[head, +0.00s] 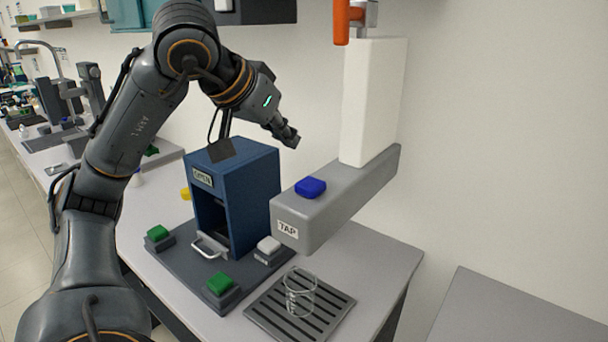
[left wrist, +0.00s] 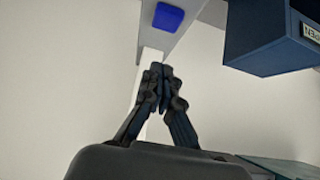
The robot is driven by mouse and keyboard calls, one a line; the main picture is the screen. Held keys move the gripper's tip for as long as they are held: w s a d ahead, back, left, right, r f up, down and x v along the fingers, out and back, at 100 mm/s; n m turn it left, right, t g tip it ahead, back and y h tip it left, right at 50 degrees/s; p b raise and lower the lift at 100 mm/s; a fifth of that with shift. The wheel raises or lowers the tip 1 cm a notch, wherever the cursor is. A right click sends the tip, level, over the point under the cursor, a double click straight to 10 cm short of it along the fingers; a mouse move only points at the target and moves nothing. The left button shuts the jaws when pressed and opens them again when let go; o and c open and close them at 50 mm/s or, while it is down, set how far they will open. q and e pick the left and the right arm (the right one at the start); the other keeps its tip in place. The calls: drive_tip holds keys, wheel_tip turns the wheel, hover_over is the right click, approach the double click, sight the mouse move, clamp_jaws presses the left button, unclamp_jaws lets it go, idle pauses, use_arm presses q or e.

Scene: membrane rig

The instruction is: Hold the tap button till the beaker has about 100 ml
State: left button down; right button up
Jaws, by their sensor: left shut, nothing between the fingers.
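The tap (head: 335,200) is a grey arm with a TAP label, standing out from a white column. Its blue button (head: 311,187) is on top near the front end; the button also shows in the left wrist view (left wrist: 169,17). A clear glass beaker (head: 300,294) stands upright on the slotted drip tray (head: 258,318) below the tap. I see no water in it, but its markings are too small to read. My left gripper (head: 293,138) is shut and empty, in the air above and behind the blue button, apart from it. In the left wrist view its fingertips (left wrist: 160,68) meet below the button. My right gripper is not in view.
A blue box (head: 262,190) labelled OPEN stands left of the tap on a dark base, with green buttons (head: 221,283) and a white button (head: 269,244) around it. An orange handle (head: 341,22) is at the column's top. The bench's right side is clear.

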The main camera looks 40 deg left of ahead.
sight(313, 180)
use_arm(q)
drive_tip(key=x, duration=0.6)
drive_tip(key=shift+w+f, duration=0.1)
drive_tip(key=shift+f, duration=0.1)
drive_tip(key=f+b, duration=0.2)
drive_tip(key=f, duration=0.1)
drive_tip(key=shift+w+f, duration=0.2)
drive_tip(key=shift+w, duration=0.05)
drive_tip(key=shift+s+f, duration=0.1)
drive_tip(key=shift+f, duration=0.25)
drive_tip(key=shift+b, duration=0.3)
drive_tip(key=shift+f, duration=0.1)
